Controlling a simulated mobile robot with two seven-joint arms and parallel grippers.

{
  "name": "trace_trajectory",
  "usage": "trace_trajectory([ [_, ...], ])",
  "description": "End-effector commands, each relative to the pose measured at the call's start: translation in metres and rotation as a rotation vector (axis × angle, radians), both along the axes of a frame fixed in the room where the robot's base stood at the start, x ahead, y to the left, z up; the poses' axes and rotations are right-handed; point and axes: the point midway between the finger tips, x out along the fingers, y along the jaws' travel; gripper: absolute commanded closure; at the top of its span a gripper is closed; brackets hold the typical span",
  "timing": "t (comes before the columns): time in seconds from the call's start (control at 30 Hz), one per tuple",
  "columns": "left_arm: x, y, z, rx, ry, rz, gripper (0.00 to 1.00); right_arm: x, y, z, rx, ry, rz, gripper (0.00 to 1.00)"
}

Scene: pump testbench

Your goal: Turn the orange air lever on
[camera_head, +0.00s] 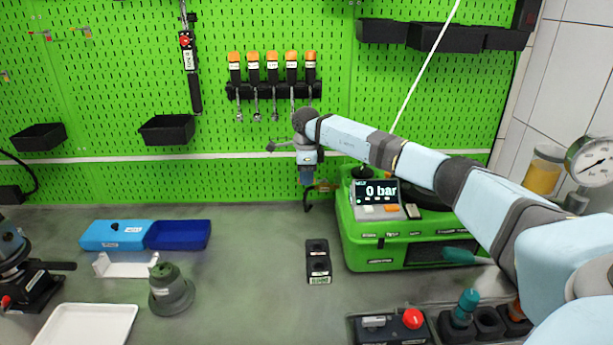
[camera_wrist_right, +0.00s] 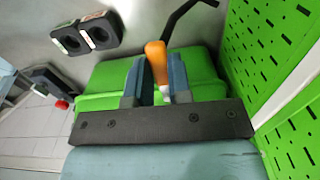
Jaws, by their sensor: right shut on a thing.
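The orange air lever (camera_wrist_right: 156,62) shows in the right wrist view, standing between the two fingers of my right gripper (camera_wrist_right: 157,82). The gripper is shut on it. In the head view my right gripper (camera_head: 307,188) points down at the left rear of the green test bench unit (camera_head: 375,258), in front of the pegboard. The lever is mostly hidden there by the gripper. The unit's screen (camera_head: 376,191) reads 0 bar. My left gripper is not in view.
A black two-hole block (camera_head: 318,262) stands left of the unit. A blue case (camera_head: 115,235), a grey-green round part (camera_head: 171,290) and a white tray (camera_head: 88,325) are on the left. A red-button box (camera_head: 390,327) is in front.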

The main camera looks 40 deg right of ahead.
Motion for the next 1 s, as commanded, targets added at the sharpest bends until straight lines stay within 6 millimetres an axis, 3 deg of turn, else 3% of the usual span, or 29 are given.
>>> trace_trajectory([
  [0.1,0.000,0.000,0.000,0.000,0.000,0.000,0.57,0.000,-0.001,0.000,-0.001,-0.001,-0.003,1.00],
  [0.13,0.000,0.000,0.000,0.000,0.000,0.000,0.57,0.000,-0.001,0.000,-0.001,-0.001,-0.003,0.77],
  [0.23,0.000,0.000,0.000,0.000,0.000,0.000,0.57,0.000,-0.001,0.000,-0.001,-0.001,-0.002,0.55],
  [0.63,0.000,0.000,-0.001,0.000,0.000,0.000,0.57,0.000,-0.001,0.009,0.000,-0.002,-0.001,0.55],
  [0.77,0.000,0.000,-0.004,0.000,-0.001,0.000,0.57,0.000,-0.001,0.031,-0.002,-0.004,0.000,0.55],
  [1.0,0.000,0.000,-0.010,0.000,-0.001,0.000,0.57,0.000,-0.001,0.086,0.000,-0.004,-0.001,0.55],
])
